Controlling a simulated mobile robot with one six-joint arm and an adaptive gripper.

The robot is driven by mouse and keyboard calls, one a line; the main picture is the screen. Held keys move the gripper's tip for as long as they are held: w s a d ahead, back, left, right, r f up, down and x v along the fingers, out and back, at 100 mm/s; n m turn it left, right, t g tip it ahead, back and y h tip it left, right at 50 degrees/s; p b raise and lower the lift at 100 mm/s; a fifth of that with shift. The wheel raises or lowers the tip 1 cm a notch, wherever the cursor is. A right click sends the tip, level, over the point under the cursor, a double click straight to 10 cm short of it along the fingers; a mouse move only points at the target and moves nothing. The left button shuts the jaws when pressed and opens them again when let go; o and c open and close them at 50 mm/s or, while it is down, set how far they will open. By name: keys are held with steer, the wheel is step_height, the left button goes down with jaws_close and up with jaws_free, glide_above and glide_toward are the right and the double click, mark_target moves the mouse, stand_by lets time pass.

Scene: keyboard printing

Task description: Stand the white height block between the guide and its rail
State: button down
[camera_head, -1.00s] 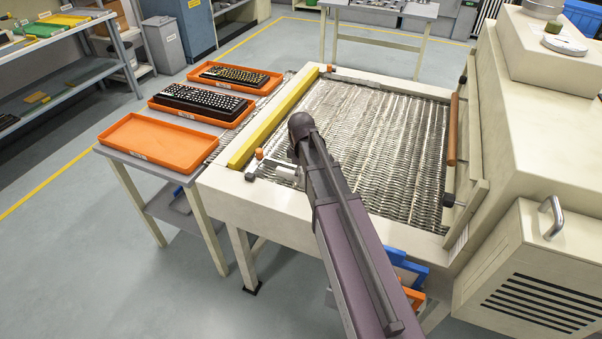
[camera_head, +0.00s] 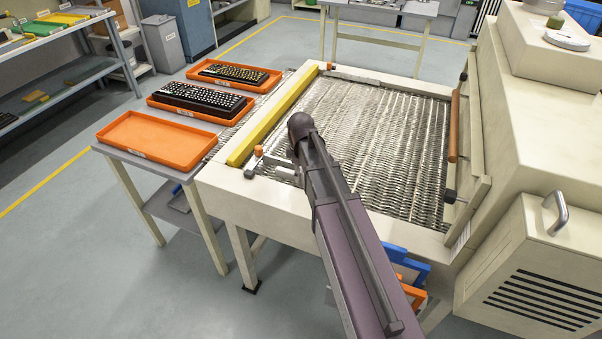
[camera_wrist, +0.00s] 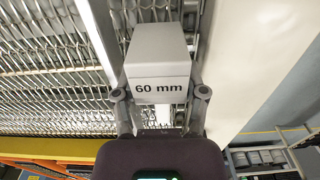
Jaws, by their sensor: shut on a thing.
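The white height block (camera_wrist: 158,60), marked "60 mm", is between the two fingers of my gripper (camera_wrist: 160,94) in the wrist view. My gripper is shut on its sides, with the mesh belt behind it. I cannot tell whether its base touches the belt. The yellow guide (camera_head: 277,112) runs along the left side of the mesh belt in the head view. The cream side rail (camera_head: 222,165) lies just outside the guide. In the head view my arm hides the gripper and block, near the guide's front end.
A grey clamp bracket (camera_head: 285,163) with an orange knob (camera_head: 258,150) sits at the guide's front end. An empty orange tray (camera_head: 150,143) and two trays with keyboards (camera_head: 203,98) stand to the left. The cream machine housing (camera_head: 550,120) borders the belt (camera_head: 380,140) on the right.

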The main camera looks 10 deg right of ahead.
steer(key=shift+f+b, duration=0.4)
steer(key=shift+b, duration=0.05)
stand_by(0.6)
steer(key=shift+c, duration=0.3)
jaws_free()
steer(key=shift+r, duration=0.15)
steer(key=shift+r+p, duration=3.4)
steer(key=shift+p, duration=0.2)
steer(key=s+r+m+p, duration=0.2)
steer(key=s+m, duration=0.8)
steer(key=s, duration=0.6)
steer(key=shift+r+m+p, duration=0.35)
steer(key=shift+r+m, duration=0.05)
